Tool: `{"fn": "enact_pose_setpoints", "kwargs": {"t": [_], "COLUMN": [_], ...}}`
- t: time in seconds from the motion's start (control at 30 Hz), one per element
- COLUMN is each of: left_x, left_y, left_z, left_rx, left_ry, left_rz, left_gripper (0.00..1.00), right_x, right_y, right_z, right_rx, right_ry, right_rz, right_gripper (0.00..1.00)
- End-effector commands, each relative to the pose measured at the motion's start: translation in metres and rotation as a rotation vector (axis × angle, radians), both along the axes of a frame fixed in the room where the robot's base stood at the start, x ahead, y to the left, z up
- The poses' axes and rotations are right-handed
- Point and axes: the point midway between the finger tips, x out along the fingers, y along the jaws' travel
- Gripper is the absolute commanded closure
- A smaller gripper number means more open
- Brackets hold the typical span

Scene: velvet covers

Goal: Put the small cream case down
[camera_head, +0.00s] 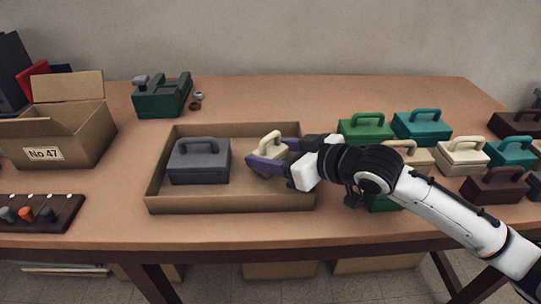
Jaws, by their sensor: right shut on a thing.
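The small cream case (268,146) has an arched handle and is at the right part of the shallow brown tray (180,205). My right gripper (262,164) reaches in from the right and is shut on the cream case, with its purple fingers around it. The fingers hide much of the case, so I cannot tell whether its base touches the tray floor. A larger grey case (199,163) stands upright in the left part of the same tray, apart from the cream one. My left gripper is not in view.
Several green, teal, cream and brown cases (463,156) crowd the table's right side, partly behind my right arm. An open cardboard box (60,130) stands at the left, and a dark green device (162,97) at the back. A dark rack (40,213) lies front left.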

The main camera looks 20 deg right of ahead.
Motion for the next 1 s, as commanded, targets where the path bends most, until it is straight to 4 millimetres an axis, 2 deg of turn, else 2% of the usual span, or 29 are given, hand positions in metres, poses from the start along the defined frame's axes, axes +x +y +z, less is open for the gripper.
{"fn": "enact_pose_setpoints", "kwargs": {"t": [0.33, 0.37, 0.4, 0.73, 0.87, 1.0], "left_x": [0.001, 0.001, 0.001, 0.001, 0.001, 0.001], "left_y": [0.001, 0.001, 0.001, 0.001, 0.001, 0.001], "left_z": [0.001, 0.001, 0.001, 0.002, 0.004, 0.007], "left_rx": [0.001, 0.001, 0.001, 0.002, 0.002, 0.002], "left_ry": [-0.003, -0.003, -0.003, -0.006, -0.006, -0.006], "left_rz": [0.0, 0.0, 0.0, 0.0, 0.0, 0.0], "left_gripper": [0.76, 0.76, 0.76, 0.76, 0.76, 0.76], "right_x": [0.0, 0.0, 0.0, 0.0, -0.014, -0.039], "right_y": [0.0, 0.0, 0.0, -0.001, -0.009, -0.024], "right_z": [-0.003, -0.004, -0.003, 0.0, 0.006, 0.017], "right_rx": [0.001, 0.001, 0.0, -0.001, -0.004, -0.006], "right_ry": [-0.002, -0.002, -0.002, -0.003, -0.001, 0.0], "right_rz": [0.0, 0.0, 0.0, -0.001, -0.002, -0.002], "right_gripper": [0.67, 0.43, 0.37, 0.37, 0.37, 0.37]}}
